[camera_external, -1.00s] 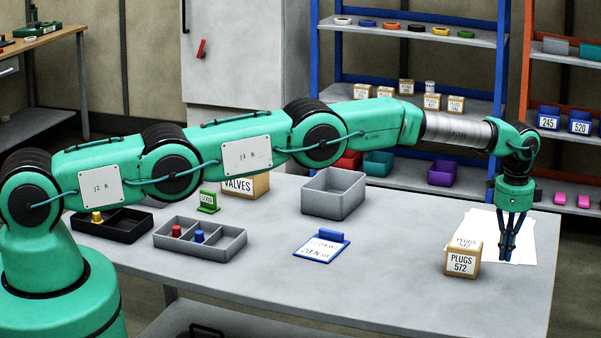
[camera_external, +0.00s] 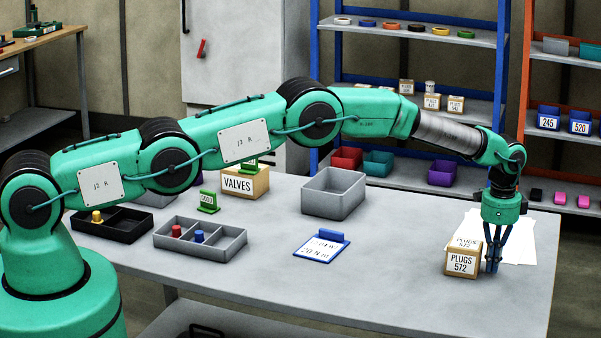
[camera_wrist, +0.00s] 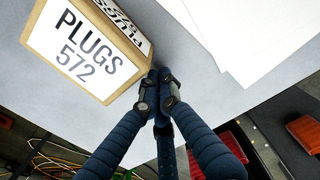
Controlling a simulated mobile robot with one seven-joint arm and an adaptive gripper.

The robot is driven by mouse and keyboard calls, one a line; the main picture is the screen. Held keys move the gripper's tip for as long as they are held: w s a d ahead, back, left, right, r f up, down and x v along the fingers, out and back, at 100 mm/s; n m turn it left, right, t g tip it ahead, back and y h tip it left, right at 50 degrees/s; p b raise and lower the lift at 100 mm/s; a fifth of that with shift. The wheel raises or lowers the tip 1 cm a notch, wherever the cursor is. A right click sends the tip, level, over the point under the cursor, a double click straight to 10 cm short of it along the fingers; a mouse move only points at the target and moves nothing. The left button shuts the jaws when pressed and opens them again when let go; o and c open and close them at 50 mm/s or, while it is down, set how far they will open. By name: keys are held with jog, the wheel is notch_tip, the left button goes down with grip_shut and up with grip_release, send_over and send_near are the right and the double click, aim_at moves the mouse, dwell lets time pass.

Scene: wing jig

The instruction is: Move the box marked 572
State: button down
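The tan box marked PLUGS 572 (camera_external: 461,263) stands upright near the front right of the grey table. It also shows large at the upper left of the wrist view (camera_wrist: 82,52), with labels on its front and top. My gripper (camera_external: 493,268) points down just right of the box, its fingertips low by the table. In the wrist view my gripper's fingertips (camera_wrist: 160,88) are drawn together with nothing between them. They are beside the box's lower right corner; I cannot tell whether they touch it.
White sheets (camera_external: 515,243) lie behind and right of my gripper. A blue clipboard (camera_external: 321,247), a grey open bin (camera_external: 335,210), a divided grey tray (camera_external: 225,248) and a VALVES box (camera_external: 238,184) stand further left. The table between clipboard and 572 box is clear. The table's right edge is near.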

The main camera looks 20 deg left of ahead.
aim_at(410, 263)
jog(key=shift+a, duration=0.5)
jog(key=shift+a, duration=0.2)
jog(key=a+p, duration=0.2)
jog(key=a, duration=1.8)
dwell(0.5)
